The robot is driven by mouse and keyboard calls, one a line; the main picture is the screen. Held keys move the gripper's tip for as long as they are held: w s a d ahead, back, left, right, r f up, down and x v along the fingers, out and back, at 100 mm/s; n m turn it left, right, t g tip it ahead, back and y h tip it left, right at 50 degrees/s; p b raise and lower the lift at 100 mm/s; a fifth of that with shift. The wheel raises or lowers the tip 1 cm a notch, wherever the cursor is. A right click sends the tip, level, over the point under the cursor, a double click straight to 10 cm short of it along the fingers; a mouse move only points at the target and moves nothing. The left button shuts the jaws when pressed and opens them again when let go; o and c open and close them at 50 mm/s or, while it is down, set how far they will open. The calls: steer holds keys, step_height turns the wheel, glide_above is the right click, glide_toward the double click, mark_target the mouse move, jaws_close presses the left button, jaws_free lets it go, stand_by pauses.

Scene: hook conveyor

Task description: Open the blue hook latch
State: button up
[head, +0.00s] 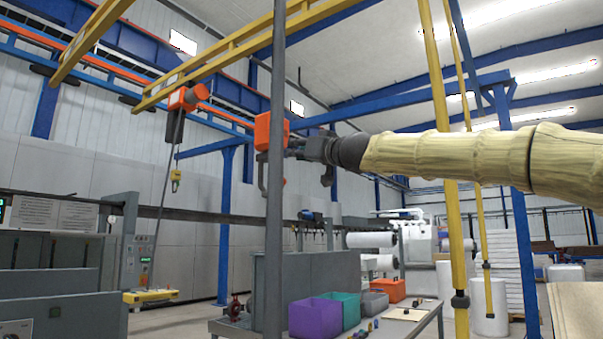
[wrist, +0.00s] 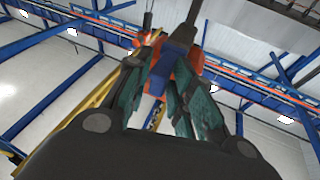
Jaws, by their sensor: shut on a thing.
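An orange hook block (head: 271,132) hangs at mid-height in the head view, partly behind a grey vertical pole. A grey hook (head: 263,172) hangs below it. My gripper (head: 296,146) reaches in from the right, level with the block and against its right side. In the wrist view the dark teal fingers of my gripper (wrist: 166,84) close around part of the orange-red block (wrist: 190,62). The exact grip contact is hidden.
The grey pole (head: 276,230) stands close to the block. A yellow post (head: 447,190) stands near my arm. A second orange hoist (head: 188,97) hangs to the left. Below is a table with purple (head: 315,318), teal, grey and orange bins. Air around the arm is mostly clear.

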steer(key=shift+a+f+m+t+y+b, duration=0.2)
steer(key=shift+f+t+b, duration=0.35)
steer(key=shift+b, duration=2.9)
steer(key=shift+a+f+m+t+y+b, duration=0.1)
steer(key=shift+f+m+t+y+b, duration=0.4)
steer(key=shift+b, duration=2.95)
steer(key=shift+d+f+m+t+b, duration=0.1)
steer(key=shift+f+m+t+b, duration=0.9)
steer(key=shift+b, duration=5.05)
steer(key=shift+c, duration=0.3)
